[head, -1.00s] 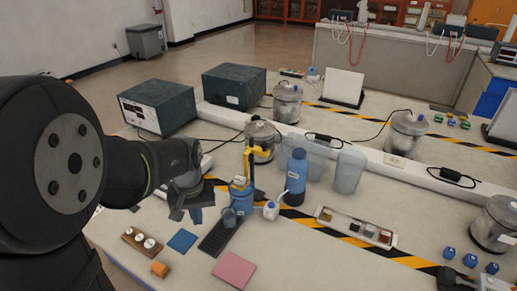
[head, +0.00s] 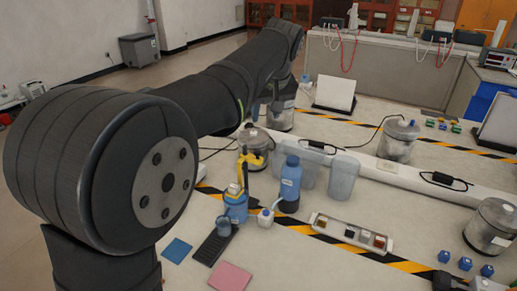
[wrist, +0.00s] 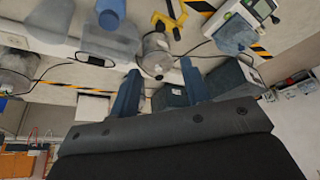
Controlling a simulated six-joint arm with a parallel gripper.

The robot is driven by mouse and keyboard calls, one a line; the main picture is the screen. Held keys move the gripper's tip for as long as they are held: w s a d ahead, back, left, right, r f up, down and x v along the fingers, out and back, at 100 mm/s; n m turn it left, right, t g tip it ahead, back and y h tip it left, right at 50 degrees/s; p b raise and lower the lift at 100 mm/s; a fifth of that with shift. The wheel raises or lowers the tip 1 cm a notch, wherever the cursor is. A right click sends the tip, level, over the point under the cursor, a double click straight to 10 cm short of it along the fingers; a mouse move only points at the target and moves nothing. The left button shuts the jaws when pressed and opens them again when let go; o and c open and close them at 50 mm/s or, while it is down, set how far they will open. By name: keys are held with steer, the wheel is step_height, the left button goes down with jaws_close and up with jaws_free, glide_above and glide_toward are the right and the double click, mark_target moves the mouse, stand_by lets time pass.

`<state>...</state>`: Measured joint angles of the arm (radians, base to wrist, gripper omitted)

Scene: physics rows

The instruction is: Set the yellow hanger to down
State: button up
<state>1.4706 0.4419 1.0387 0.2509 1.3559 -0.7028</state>
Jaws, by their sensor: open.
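The yellow hanger (head: 251,159) stands up on the blue pump-like device (head: 236,207) at the middle of the bench. Its top arm sticks out sideways, above the device. In the wrist view the yellow hanger (wrist: 170,19) shows at the top, beyond the fingertips and apart from them. My gripper (wrist: 160,82) is open, with two dark blue fingers spread and nothing between them. In the head view my arm reaches up and across behind the device, and the gripper is hard to make out there.
A blue bottle (head: 290,184) and a small white bottle (head: 265,218) stand just right of the device. A dark tray (head: 214,246) lies in front of it. Clear bins (head: 344,176) and a metal pot (head: 253,147) stand behind.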

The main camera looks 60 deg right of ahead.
mark_target(258, 152)
steer(key=x, duration=1.7)
jaws_close()
